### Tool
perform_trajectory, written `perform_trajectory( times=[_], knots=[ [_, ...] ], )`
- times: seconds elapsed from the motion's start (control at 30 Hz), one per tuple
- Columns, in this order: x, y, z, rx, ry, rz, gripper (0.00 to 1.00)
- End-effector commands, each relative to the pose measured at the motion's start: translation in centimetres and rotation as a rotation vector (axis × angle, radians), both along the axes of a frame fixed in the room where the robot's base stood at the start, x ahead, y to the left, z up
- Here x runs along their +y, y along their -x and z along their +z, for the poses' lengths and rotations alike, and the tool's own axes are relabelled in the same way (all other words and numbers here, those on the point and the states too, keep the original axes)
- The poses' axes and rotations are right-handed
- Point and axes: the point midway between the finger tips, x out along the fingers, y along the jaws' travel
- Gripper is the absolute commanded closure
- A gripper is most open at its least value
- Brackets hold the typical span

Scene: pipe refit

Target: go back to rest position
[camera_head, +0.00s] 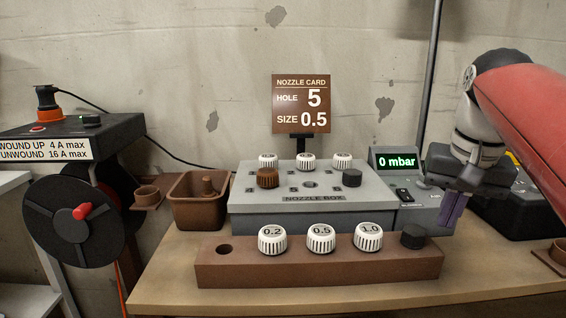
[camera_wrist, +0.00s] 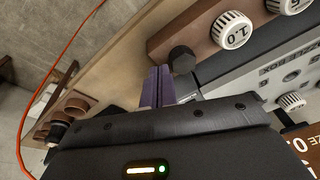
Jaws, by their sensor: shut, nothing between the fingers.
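My gripper (camera_head: 452,212) is at the right of the bench in the head view, hanging fingers down in front of the gauge box (camera_head: 428,205) that reads 0 mbar. Its purple fingers are together with nothing between them. In the wrist view the shut gripper (camera_wrist: 160,75) points toward the brown rack (camera_wrist: 205,50). A black knob-like plug (camera_wrist: 182,60) on the rack's end shows close beside the fingertips in that view. My arm comes in from the right edge of the head view.
The brown rack (camera_head: 320,272) holds white caps marked 0.2, 0.5 and 1.0 and a black plug (camera_head: 413,236). Behind it stands the grey nozzle box (camera_head: 255,207) with a card. A brown bin (camera_head: 198,215) and a cable reel (camera_head: 50,222) are left. Space above the bench is open.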

Motion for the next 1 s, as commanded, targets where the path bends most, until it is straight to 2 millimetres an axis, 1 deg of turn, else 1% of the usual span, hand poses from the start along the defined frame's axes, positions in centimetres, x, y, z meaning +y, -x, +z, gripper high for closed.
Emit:
perform_trajectory(
  times=[0.03, 0.17, 0.27, 0.37, 0.4, 0.47, 0.5, 0.6, 0.7, 0.83, 1.0],
  knots=[
    [0.3, 0.6, -0.7, -0.012, -0.007, 0.017, 1.00],
    [1.6, 1.8, -2.9, -0.049, -0.015, 0.072, 1.00],
    [3.2, 3.3, -5.2, -0.091, -0.015, 0.127, 1.00],
    [5.4, 5.4, -8.6, -0.145, 0.001, 0.196, 1.00],
    [6.4, 6.3, -10.1, -0.167, 0.011, 0.224, 1.00],
    [7.6, 7.6, -12.3, -0.197, 0.032, 0.263, 1.00],
    [8.3, 8.4, -13.7, -0.213, 0.046, 0.283, 1.00],
    [9.6, 10.1, -16.8, -0.247, 0.082, 0.326, 1.00],
    [10.3, 11.2, -18.9, -0.269, 0.109, 0.352, 1.00],
    [10.6, 11.7, -20.1, -0.280, 0.125, 0.366, 1.00],
    [10.6, 11.7, -20.1, -0.280, 0.125, 0.366, 1.00]
  ],
)
